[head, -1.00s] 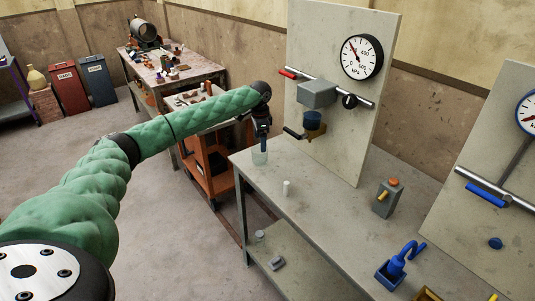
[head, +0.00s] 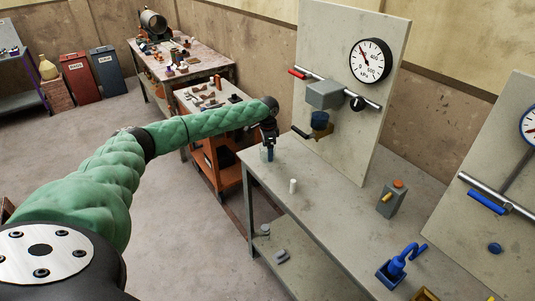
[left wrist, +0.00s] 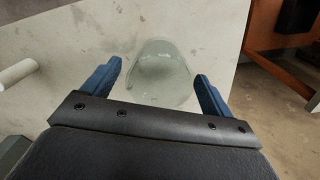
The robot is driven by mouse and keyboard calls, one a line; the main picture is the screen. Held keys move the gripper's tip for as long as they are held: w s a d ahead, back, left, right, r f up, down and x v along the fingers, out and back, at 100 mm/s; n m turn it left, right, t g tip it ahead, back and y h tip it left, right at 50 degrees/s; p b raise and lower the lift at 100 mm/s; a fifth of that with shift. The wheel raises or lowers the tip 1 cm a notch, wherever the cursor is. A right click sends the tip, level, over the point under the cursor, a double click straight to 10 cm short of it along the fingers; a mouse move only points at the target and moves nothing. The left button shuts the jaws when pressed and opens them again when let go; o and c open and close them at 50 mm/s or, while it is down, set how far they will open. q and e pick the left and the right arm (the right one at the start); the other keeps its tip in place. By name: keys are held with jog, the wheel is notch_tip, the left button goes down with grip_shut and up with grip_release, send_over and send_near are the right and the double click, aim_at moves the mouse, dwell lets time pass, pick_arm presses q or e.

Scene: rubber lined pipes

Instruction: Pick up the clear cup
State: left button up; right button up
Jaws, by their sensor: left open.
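The clear cup (left wrist: 160,75) stands on the grey bench near its left end. It is see-through and shows best in the left wrist view, lying between and just beyond my two blue fingertips. In the head view the cup (head: 264,154) is small and partly hidden behind my gripper. My left gripper (head: 270,153) points down at the cup. In the left wrist view the left gripper (left wrist: 158,75) is open, with one finger on each side of the cup and a gap on both sides. My right gripper is not in view.
A white cylinder (head: 293,186) stands on the bench (head: 325,202) near the cup. A grey box with an orange button (head: 392,198) and a blue pump-like item (head: 396,265) stand farther right. An upright panel with a gauge (head: 370,60) rises behind. An orange cart (head: 229,167) is left of the bench.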

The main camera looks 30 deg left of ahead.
pick_arm(q)
jog(key=shift+f, duration=0.2)
jog(key=shift+c, duration=0.7)
jog(key=c, duration=0.9)
jog(key=shift+c, duration=0.3)
jog(key=shift+r, duration=0.1)
